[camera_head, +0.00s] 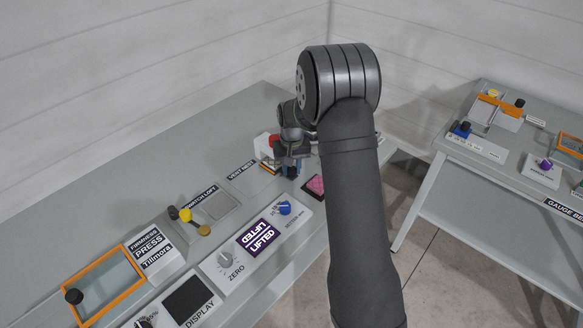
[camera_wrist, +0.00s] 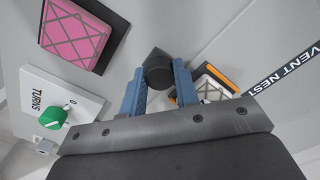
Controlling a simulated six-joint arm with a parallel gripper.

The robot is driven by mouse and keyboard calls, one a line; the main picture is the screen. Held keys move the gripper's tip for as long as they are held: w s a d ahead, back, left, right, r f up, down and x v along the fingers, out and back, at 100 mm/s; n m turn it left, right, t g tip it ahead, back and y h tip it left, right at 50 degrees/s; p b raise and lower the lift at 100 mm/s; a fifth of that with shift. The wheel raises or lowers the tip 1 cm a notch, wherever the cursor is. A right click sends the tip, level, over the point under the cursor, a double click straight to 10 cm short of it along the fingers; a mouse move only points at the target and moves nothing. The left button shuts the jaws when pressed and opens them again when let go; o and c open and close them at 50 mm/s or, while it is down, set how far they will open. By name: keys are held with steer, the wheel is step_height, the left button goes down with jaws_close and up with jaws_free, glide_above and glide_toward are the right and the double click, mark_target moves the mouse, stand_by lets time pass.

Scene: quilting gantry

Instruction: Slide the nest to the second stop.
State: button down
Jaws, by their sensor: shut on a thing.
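My gripper (camera_wrist: 159,78) has two blue fingers closed on a black knob (camera_wrist: 157,62) in the wrist view. Beside the knob is the nest (camera_wrist: 217,78), a piece with an orange edge and a pale, line-patterned pad, partly hidden by my right finger and the gripper body. Whether the knob is joined to the nest is hidden. A "VENT NEST" label (camera_wrist: 285,70) lies to its right. In the head view my gripper (camera_head: 290,171) is low over the far end of the bench, and an orange-and-white part of the nest (camera_head: 264,150) shows to its left. No stop marks are readable.
A pink quilted square (camera_wrist: 75,32) on a black base sits left of the knob. A TURNS panel with a green dial (camera_wrist: 52,118) is lower left. In the head view, a LIFTED display (camera_head: 260,238), a blue dial (camera_head: 284,208) and an orange frame (camera_head: 103,285) stand nearer.

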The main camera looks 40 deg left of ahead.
steer(key=shift+w, duration=1.75)
steer(key=shift+r, duration=0.1)
steer(key=c, duration=1.1)
jaws_free()
step_height(320, 180, up, 17)
steer(key=shift+r, duration=0.15)
